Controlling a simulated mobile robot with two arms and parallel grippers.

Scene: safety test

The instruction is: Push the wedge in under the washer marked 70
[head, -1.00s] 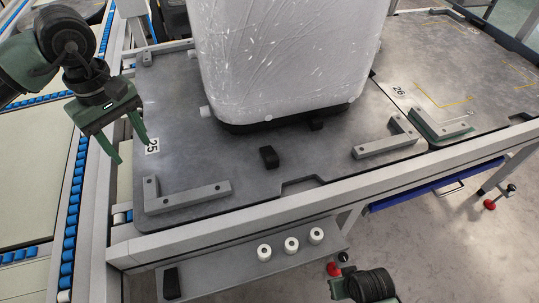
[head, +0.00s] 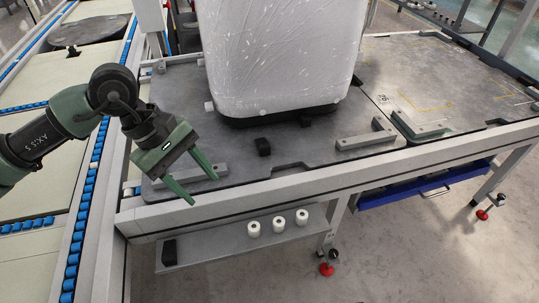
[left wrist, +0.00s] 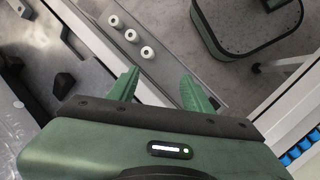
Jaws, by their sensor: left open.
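A large wrapped white block on a dark base, which I take for the washer (head: 275,55), stands on the grey plate (head: 225,150). No number 70 is readable on it. A small black wedge-like block (head: 262,146) lies on the plate in front of it, apart from it. Another small dark piece (head: 305,122) sits at its bottom edge; I cannot tell whether it reaches under. A third black block (head: 169,252) is on the lower shelf. My left gripper (head: 201,189) is open and empty above the plate's front left corner; it also shows in the left wrist view (left wrist: 158,77). My right gripper is not in view.
Grey angle brackets (head: 366,138) stand on the plate's edges. Three white rolls (head: 277,225) stand on the lower shelf (head: 215,248). Roller conveyors (head: 85,200) run at the left. The plate has free room around the nearer black block.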

